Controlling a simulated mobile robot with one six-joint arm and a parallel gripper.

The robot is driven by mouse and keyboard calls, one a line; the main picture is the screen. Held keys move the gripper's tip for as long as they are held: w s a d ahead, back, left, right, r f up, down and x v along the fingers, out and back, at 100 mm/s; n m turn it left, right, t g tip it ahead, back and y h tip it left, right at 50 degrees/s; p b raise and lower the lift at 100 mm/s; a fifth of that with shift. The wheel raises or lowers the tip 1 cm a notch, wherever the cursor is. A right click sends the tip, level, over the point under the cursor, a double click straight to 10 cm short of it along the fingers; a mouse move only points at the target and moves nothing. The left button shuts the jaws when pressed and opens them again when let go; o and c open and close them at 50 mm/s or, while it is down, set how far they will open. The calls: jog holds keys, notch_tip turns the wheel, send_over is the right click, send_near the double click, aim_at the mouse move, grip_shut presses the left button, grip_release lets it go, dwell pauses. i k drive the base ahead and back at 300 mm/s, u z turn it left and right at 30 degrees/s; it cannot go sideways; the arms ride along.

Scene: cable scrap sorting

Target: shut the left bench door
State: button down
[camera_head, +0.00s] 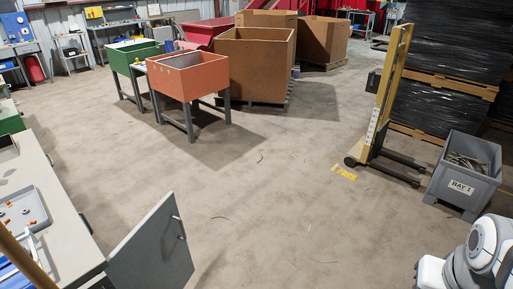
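A grey bench door (152,252) stands swung open at the lower left. It juts out from the end of the grey bench (68,236) over the floor. A bar handle (181,227) is on its right-hand part. The bottom of the door is cut off by the picture's edge, and the cabinet opening is hidden. Only this one door shows. White and grey links of my arm show at the lower right, well apart from the door. My gripper is out of the picture.
A tray (25,212) with small orange parts lies on the bench. The floor right of the door is mostly clear, with a few cable scraps. A yellow stacker (383,95) and a grey BAY 1 bin (463,185) stand right; orange (188,78) and green tubs stand behind.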

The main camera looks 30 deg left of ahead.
aim_at(156, 254)
jog(key=u, duration=0.55)
jog(key=i, duration=1.2)
jog(key=u, duration=0.8)
jog(key=k, duration=0.85)
jog(key=u, duration=0.2)
jog(key=i, duration=0.9)
jog(key=z, duration=0.1)
